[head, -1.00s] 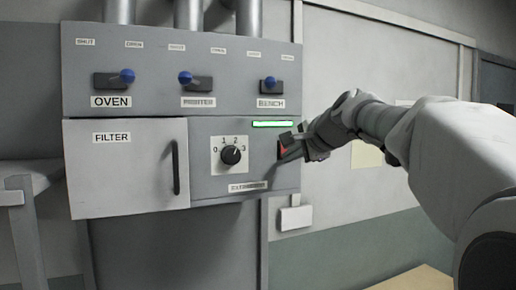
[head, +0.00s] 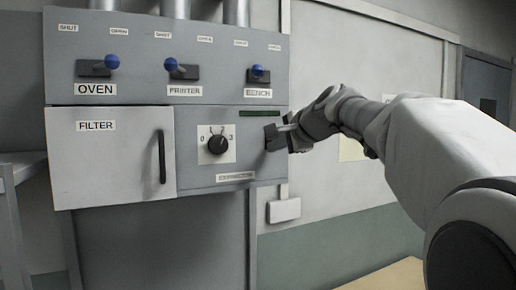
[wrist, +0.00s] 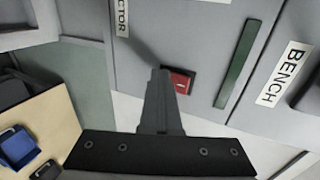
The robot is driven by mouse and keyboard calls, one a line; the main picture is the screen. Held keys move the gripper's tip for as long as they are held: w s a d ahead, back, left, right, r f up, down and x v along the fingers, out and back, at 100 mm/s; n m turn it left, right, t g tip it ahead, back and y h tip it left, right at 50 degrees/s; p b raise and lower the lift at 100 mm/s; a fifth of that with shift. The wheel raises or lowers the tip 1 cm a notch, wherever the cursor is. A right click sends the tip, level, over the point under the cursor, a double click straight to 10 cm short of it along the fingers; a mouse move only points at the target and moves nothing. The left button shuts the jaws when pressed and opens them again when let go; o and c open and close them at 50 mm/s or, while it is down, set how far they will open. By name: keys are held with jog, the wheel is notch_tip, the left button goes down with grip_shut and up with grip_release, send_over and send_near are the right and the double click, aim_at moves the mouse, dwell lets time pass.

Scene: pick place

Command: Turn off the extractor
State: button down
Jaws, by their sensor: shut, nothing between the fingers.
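The extractor panel (head: 195,172) is the lower right part of a grey wall unit, with a black dial (head: 217,143) marked 0 to 3. Its indicator bar (head: 256,113) is dark green and unlit; the bar also shows in the wrist view (wrist: 239,63). A red switch (wrist: 181,82) sits in a dark frame beside the bar in the wrist view. My gripper (head: 276,136) is shut and empty at the panel's right edge, hiding the switch in the head view. In the wrist view its fingertips (wrist: 160,76) are right beside the switch; I cannot tell whether they touch it.
Blue-knobbed levers labelled oven (head: 112,62), printer (head: 171,64) and bench (head: 257,71) are above. A filter door (head: 110,160) with a vertical handle is at left. A small white box (head: 283,210) is on the wall below. A blue tray (wrist: 18,148) lies on a wooden surface.

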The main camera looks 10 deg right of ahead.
jog(key=shift+r+p, duration=0.7)
jog(key=shift+r, duration=0.15)
jog(key=shift+s, duration=0.15)
